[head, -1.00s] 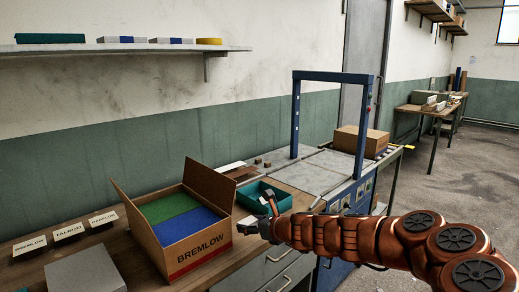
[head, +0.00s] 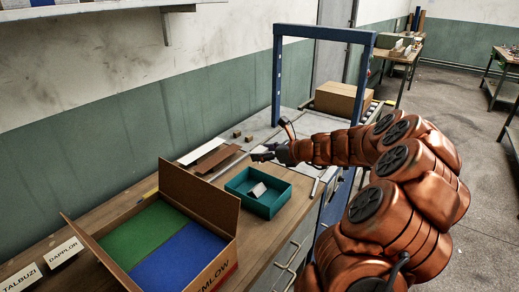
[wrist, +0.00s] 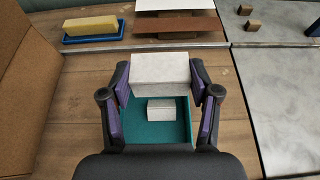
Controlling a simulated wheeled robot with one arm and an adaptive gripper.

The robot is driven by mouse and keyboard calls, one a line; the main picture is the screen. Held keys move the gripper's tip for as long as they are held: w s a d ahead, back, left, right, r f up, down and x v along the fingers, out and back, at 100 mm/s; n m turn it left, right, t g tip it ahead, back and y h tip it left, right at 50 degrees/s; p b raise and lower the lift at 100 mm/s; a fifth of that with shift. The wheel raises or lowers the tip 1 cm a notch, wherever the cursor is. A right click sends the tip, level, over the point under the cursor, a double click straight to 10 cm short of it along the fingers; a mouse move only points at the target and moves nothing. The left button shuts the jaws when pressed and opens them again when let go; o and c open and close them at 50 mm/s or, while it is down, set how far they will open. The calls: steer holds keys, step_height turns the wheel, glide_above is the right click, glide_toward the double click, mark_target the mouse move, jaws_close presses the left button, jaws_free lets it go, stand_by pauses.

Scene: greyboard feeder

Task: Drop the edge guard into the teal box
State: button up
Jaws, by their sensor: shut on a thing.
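My gripper (head: 271,147) is shut on a pale grey block-like piece, which I take to be the edge guard (wrist: 160,70). The piece sits between the purple-padded fingers in the wrist view and is not clear in the head view. The teal box (head: 264,208) is an open tray on the bench; it also shows below the held piece in the wrist view (wrist: 142,134). A smaller pale block (head: 258,189) lies inside it. In the head view my gripper is above the box's far side.
An open cardboard box (head: 208,205) with green and blue contents stands left of the teal box. White (head: 203,150) and brown (head: 217,160) strips lie behind. A blue frame (head: 278,80) stands over the grey surface, with a closed carton (head: 342,99) beyond. A blue tray with a yellow block (wrist: 92,26) lies near.

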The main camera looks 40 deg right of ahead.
steer(key=shift+a+f+b, duration=0.1)
steer(key=shift+f+b, duration=2.75)
steer(key=shift+b, duration=0.05)
steer(key=o, duration=0.9)
steer(key=v, duration=1.2)
